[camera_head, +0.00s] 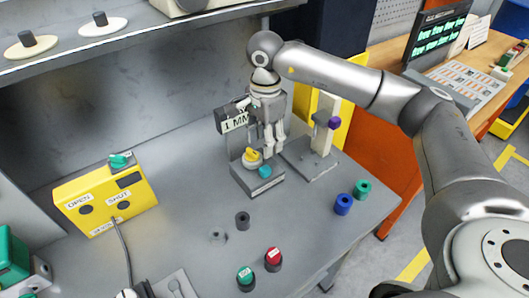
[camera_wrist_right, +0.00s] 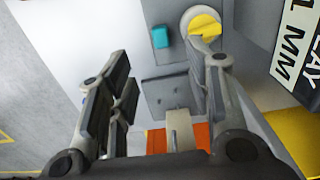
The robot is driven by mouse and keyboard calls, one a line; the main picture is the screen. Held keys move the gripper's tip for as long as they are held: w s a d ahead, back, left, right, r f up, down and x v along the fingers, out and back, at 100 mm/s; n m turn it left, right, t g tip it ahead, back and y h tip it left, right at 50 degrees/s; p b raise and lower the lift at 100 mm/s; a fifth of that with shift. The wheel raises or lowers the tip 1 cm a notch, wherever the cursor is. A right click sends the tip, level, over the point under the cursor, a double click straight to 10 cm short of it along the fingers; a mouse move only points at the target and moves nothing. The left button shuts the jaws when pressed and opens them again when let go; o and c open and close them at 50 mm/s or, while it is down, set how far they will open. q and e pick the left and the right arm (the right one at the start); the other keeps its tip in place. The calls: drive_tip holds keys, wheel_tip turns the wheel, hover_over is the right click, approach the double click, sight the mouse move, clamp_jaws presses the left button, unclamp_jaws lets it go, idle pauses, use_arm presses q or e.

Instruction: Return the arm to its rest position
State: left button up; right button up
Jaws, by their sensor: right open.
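My right gripper (camera_head: 272,143) hangs pointing down from my right arm, which reaches in from the right over the grey workbench (camera_head: 190,185). It is just above and right of the grey fixture (camera_head: 258,184), which carries a yellow knob (camera_head: 252,156) and a teal block (camera_head: 265,172). In the right wrist view the fingers of the gripper (camera_wrist_right: 160,90) are spread with nothing between them. The yellow knob (camera_wrist_right: 203,26) and teal block (camera_wrist_right: 160,37) lie beyond the fingertips; contact is not visible. My left gripper is not seen.
A sign reading "1 MM" (camera_head: 235,122) and a stand with a purple part (camera_head: 334,123) flank the gripper. A yellow OPEN/SHUT box (camera_head: 104,195) is at left. Red (camera_head: 273,258), green (camera_head: 245,275) and blue (camera_head: 343,204) round pieces stand in front. A shelf (camera_head: 130,40) overhangs behind.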

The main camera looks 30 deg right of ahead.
drive_tip(key=shift+r, duration=0.9)
